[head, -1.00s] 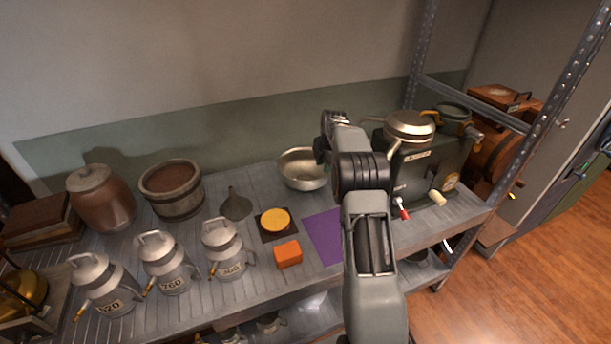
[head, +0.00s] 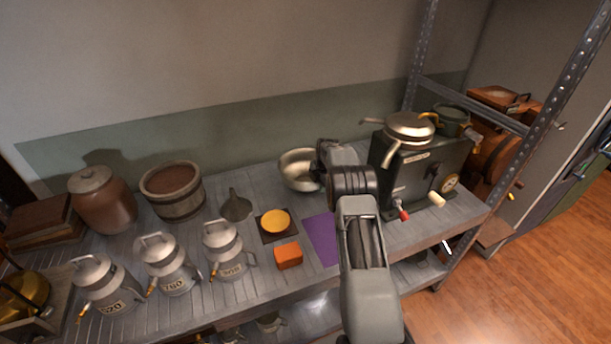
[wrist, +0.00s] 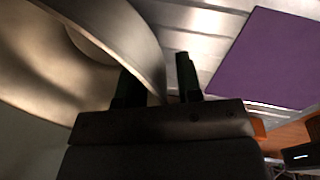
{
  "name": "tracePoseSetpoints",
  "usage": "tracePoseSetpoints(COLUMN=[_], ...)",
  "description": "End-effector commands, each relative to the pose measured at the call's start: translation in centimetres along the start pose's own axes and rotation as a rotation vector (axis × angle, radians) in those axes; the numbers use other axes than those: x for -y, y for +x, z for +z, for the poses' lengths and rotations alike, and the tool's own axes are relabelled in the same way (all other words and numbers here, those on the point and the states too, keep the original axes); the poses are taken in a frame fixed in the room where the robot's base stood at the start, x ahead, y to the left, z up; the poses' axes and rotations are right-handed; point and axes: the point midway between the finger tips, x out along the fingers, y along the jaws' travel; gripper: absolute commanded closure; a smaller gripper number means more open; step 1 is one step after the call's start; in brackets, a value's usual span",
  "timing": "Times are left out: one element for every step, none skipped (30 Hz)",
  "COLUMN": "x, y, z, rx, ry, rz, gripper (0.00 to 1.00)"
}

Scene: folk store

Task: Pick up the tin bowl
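The tin bowl (head: 298,168) stands upright on the shelf near the wall, its right side partly hidden by my gripper. My gripper (head: 323,160) is at the bowl's right side in the head view; its fingertips are hard to make out there. In the wrist view the bowl (wrist: 60,75) fills the left, and its rim runs down between the two dark fingers of my gripper (wrist: 160,78). The fingers are apart, with a visible gap between the bowl wall and the right finger. Contact at the left finger cannot be told.
A dark machine (head: 425,175) with a pan (head: 409,127) on top stands right of my arm. A purple mat (head: 322,238), an orange block (head: 288,256), a yellow disc (head: 276,220) and a funnel (head: 236,206) lie in front and left. Several metal cans stand further left.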

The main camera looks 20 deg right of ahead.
Motion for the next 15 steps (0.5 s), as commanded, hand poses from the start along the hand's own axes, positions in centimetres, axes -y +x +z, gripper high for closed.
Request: tracePoseSetpoints(x=[-0.01, -0.01, -0.01, -0.01, -0.01, -0.01, 0.00, 0.00, -0.01, 0.00, 0.00, 0.00, 0.00, 0.00, 0.00], y=[0.07, 0.08, 0.08, 0.07, 0.07, 0.06, 0.06, 0.06, 0.05, 0.05, 0.05, 0.05, 0.04, 0.04, 0.04], z=[-0.01, -0.01, -0.01, -0.01, -0.01, -0.01, -0.01, -0.01, -0.01, -0.01, -0.01, -0.01, -0.01, -0.01, -0.01], rx=[0.000, 0.000, 0.000, 0.000, 0.000, 0.000, 0.000, 0.000, 0.000, 0.000, 0.000, 0.000, 0.000, 0.000, 0.000], ry=[0.000, 0.000, 0.000, 0.000, 0.000, 0.000, 0.000, 0.000, 0.000, 0.000, 0.000, 0.000, 0.000, 0.000, 0.000], rz=[0.000, 0.000, 0.000, 0.000, 0.000, 0.000, 0.000, 0.000, 0.000, 0.000, 0.000, 0.000, 0.000, 0.000, 0.000], gripper=[0.67, 0.67, 0.67, 0.67, 0.67, 0.67, 0.70, 0.73, 0.77, 0.80, 0.82, 0.86, 0.89, 0.92, 0.96])
